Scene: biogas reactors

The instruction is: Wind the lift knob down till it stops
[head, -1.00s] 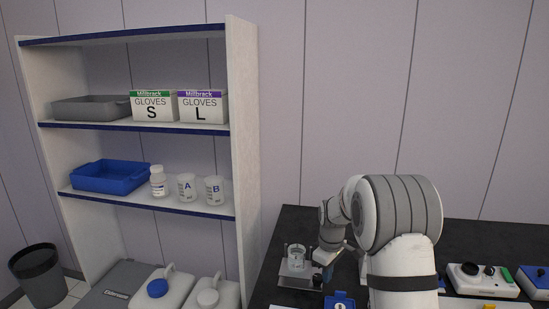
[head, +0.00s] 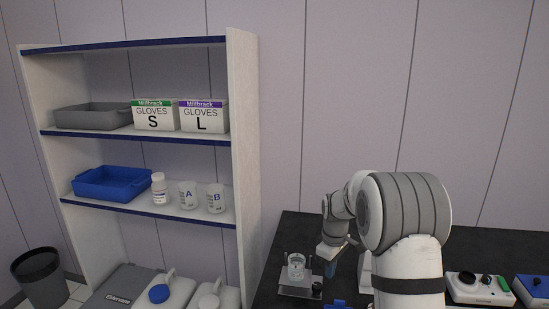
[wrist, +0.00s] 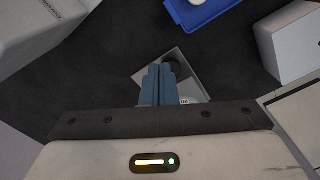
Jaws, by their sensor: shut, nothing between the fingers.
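The lift stand is a small silver platform (head: 297,282) on the dark bench, with a clear glass vessel (head: 297,266) on it. A small black knob (head: 317,288) sits at its right front side. My gripper (head: 331,269) has blue fingers and hangs just above and right of the knob, apart from it in the head view. In the wrist view the fingers (wrist: 159,75) are together with nothing between them. They cover much of the stand's metal plate (wrist: 148,75); a dark round shape, perhaps the knob, shows partly behind their tips.
The black bench top (head: 285,230) is clear behind the stand. A blue tray (wrist: 205,12) lies near the stand in the wrist view, with a white box (wrist: 290,45) to the right. A white control box (head: 478,289) stands farther right. A shelf (head: 243,160) rises to the left.

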